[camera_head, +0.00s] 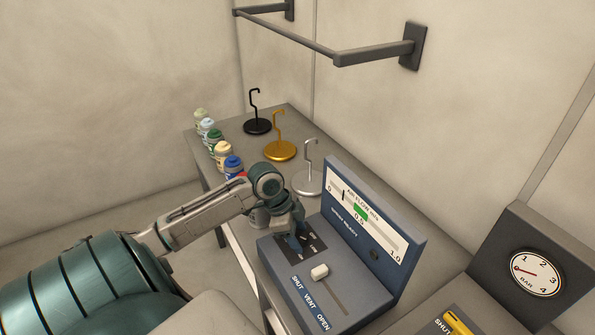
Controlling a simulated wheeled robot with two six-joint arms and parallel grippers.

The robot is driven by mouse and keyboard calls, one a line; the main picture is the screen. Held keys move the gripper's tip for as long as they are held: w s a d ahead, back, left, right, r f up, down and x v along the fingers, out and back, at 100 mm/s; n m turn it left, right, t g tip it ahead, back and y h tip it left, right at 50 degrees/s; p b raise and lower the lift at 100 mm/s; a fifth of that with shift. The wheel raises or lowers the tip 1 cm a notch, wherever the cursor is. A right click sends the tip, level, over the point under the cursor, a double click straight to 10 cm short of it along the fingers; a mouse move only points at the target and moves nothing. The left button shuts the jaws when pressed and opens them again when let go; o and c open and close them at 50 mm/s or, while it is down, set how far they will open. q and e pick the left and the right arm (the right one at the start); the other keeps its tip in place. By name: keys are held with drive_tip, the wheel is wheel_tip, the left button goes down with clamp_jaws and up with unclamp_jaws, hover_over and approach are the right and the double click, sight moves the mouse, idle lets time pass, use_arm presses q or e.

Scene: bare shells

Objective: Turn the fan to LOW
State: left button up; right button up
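A blue control console (350,245) stands on the table, with an upright panel that carries a white air flow scale (368,222) with a green band. A black switch plate (318,253) with small white lettering lies on its sloped top. My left gripper (297,241) points down onto this plate, with its teal fingers at or just above it. The fingers and wrist hide most of the plate, including any fan knob, and I cannot tell whether they touch or grip it. The lettering there is too small to read. My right gripper is not in view.
A white slider knob (320,272) sits on the console near SHUT, VENT and OPEN labels. Several paint jars (222,153) and hooked stands in black (257,125), gold (280,150) and silver (308,182) stand behind. A gauge box (537,270) with a yellow handle (457,322) is at right.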

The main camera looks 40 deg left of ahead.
use_arm(q)
drive_tip(key=shift+v, duration=0.8)
drive_tip(key=v, duration=0.9)
drive_tip(key=shift+r, duration=0.1)
drive_tip(key=shift+s, duration=0.1)
idle(0.3)
